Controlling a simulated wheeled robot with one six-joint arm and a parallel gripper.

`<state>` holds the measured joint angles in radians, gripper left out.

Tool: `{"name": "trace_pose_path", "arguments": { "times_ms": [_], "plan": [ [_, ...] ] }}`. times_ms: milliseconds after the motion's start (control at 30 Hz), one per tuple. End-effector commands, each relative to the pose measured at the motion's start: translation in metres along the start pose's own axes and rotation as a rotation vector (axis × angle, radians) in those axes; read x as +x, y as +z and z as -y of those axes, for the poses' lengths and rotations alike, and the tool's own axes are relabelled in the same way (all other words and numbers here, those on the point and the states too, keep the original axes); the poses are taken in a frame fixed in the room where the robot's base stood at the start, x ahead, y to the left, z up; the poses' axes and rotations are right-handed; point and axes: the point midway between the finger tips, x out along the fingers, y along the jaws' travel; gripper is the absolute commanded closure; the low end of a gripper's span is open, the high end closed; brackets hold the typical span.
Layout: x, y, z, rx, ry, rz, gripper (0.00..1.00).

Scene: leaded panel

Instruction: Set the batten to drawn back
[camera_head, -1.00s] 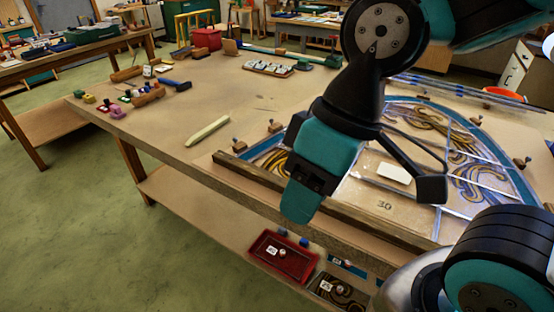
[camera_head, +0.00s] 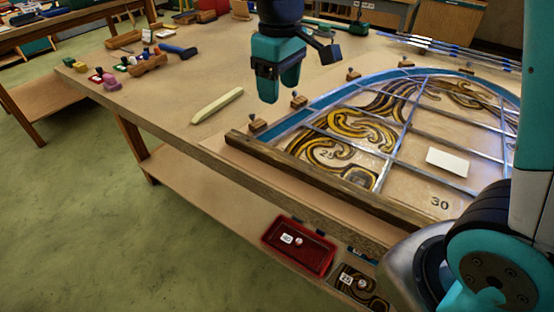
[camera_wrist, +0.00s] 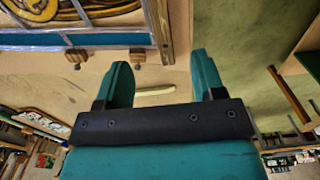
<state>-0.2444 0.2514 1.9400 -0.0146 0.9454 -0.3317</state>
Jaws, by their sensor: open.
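The batten, a long dark-brown wooden bar (camera_head: 325,184), lies along the front edge of the leaded panel (camera_head: 400,140). In the wrist view, a brown wooden strip (camera_wrist: 158,22) beside the panel's edge looks like its end. My gripper (camera_head: 279,86) is open and empty, pointing down above the bench, beyond the batten's left end and apart from it. In the wrist view its two teal fingers (camera_wrist: 162,80) stand wide apart with nothing between them. The batten's right end is hidden by my arm in the head view.
A pale stick (camera_head: 217,106) lies on the bench left of the panel. Small wooden blocks (camera_head: 257,125) with pins line the panel's curved edge. A white card (camera_head: 447,162) lies on the panel. A red tray (camera_head: 299,246) is on the shelf below. Bare bench lies left of the panel.

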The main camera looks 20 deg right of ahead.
Motion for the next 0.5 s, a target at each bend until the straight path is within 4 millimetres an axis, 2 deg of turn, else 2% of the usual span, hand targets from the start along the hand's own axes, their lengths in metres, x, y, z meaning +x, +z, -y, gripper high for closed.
{"name": "trace_pose_path", "arguments": {
  "times_ms": [233, 500],
  "plan": [
    [0.028, -0.004, -0.004, 0.001, 0.006, 0.013, 0.37],
    [0.090, -0.003, -0.003, -0.001, 0.004, 0.015, 0.37]
  ]
}}
